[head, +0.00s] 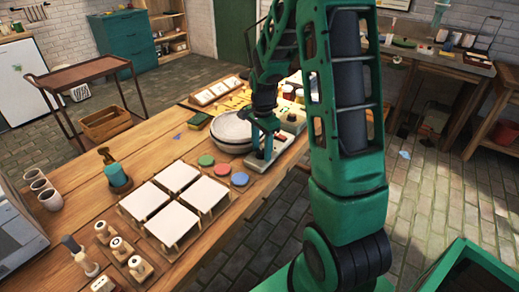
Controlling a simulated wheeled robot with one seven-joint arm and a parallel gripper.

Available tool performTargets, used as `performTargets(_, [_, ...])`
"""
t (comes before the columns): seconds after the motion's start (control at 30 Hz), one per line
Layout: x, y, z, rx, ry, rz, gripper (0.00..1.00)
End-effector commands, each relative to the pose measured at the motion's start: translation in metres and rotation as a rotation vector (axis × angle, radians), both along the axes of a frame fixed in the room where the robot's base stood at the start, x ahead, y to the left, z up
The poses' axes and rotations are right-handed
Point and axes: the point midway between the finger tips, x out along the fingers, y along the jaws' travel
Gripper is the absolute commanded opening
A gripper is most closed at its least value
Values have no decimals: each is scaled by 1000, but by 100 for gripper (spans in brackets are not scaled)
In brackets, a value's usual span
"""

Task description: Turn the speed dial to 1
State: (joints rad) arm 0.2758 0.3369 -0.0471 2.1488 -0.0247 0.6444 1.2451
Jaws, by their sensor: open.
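My gripper (263,152) hangs low and points down over the far right part of the wooden table (75,193), beside a wide pale round basin (229,131). Its jaws are open. A pale box-like unit (291,121) stands just right of the basin, partly hidden by my arm. I cannot make out a speed dial or its number at this size; it may be hidden behind my gripper.
Red, green and blue discs (206,160) and white square tiles on stands (180,177) lie left of my gripper. Wooden-handled stamps (119,249) and grey cups (47,194) are near the left edge. A green bin (470,268) stands at lower right.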

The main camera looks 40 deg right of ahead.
Motion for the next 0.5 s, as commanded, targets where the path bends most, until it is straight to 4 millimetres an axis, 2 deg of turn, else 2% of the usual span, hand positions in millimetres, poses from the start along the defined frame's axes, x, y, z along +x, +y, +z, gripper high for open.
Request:
performTargets(0.03, [0, 0, 0, 0, 0, 0, 46])
performTargets(0.2, [0, 0, 0, 0, 0, 0, 6])
performTargets(0.5, [0, 1, 0, 1, -1, 22, 5])
